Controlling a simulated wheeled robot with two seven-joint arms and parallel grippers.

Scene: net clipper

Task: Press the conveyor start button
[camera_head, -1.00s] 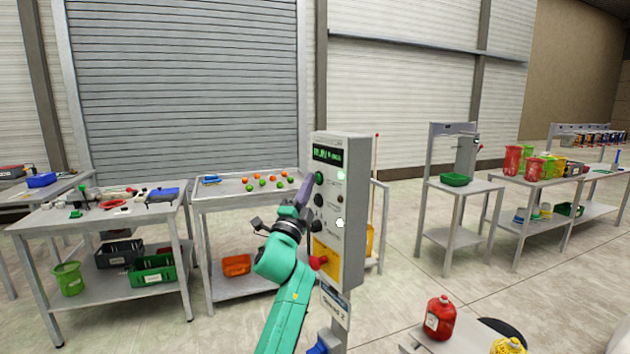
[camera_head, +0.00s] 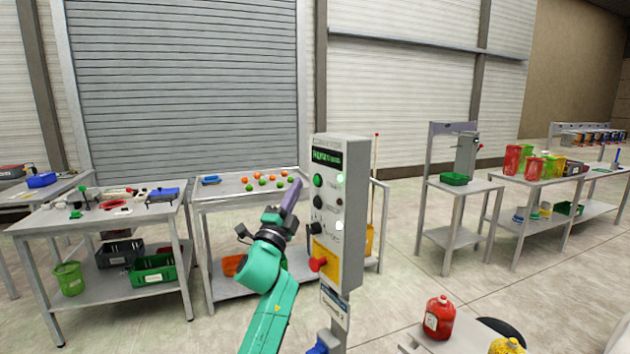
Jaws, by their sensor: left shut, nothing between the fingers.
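A grey control box (camera_head: 346,170) stands upright on a post in the middle of the head view. It has a dark display with green text (camera_head: 326,157), a green button (camera_head: 318,180), dark knobs below it (camera_head: 317,201), lit lamps on the right (camera_head: 340,179) and a red knob on a yellow panel (camera_head: 318,264). My left gripper (camera_head: 294,190) is shut and empty. Its tip points up, a little left of the green button, with a visible gap in the picture. My right gripper is not in view.
A table with orange and green balls (camera_head: 262,182) stands behind my left arm. A tool table (camera_head: 60,216) is at left. Open floor (camera_head: 400,285) lies right of the box.

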